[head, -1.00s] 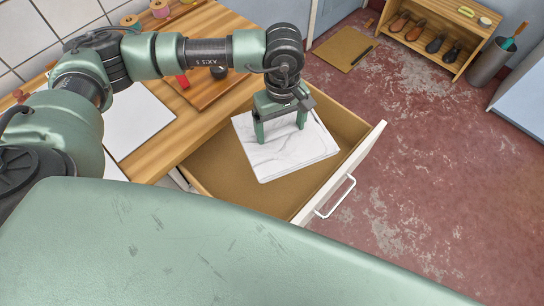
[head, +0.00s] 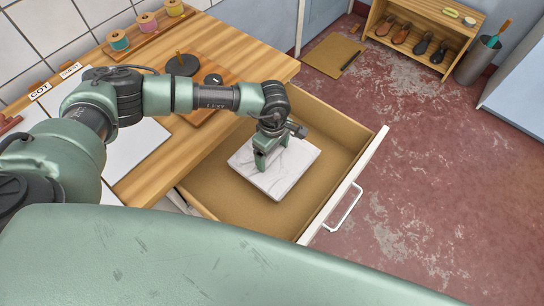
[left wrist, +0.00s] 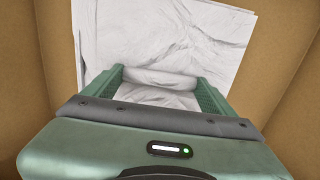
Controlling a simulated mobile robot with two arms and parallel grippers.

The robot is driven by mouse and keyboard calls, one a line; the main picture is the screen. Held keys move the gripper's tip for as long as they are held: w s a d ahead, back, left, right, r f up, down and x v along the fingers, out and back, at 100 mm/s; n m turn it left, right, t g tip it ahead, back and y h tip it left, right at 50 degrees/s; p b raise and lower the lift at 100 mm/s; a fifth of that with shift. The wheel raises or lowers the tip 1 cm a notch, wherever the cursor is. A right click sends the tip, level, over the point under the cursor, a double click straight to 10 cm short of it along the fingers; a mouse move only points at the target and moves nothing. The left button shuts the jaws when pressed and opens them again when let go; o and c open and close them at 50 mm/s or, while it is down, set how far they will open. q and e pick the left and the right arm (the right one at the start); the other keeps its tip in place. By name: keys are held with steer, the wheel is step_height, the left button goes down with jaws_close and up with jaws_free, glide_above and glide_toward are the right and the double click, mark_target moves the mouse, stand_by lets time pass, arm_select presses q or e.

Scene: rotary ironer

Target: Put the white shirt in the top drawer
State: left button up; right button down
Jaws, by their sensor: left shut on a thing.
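The white shirt (head: 285,178) is a flat folded square with creases, inside the open top drawer (head: 218,200). The drawer has a brown floor, a white front and a white bar handle. My left gripper (head: 272,162) points down into the drawer and is shut on the shirt. In the left wrist view the shirt (left wrist: 165,45) fills the space between and beyond the two green fingers (left wrist: 160,88), with brown drawer walls around it. Whether the shirt's underside touches the drawer floor I cannot tell. My right gripper is not in view.
A shoe shelf (head: 425,30), a grey bin (head: 478,60) and a brown mat (head: 334,55) stand beyond. The red floor past the drawer front is clear.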

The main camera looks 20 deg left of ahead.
mark_target(272, 155)
arm_select(q)
step_height(272, 155, down, 3)
steer(key=shift+r, duration=0.1)
steer(key=shift+f, duration=0.25)
steer(key=o, duration=1.4)
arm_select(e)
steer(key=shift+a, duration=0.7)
arm_select(q)
steer(key=shift+r, duration=0.15)
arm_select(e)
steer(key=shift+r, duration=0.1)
arm_select(q)
steer(key=shift+r, duration=0.25)
step_height(272, 155, up, 12)
steer(key=shift+f+b, duration=0.15)
steer(key=shift+b, duration=0.45)
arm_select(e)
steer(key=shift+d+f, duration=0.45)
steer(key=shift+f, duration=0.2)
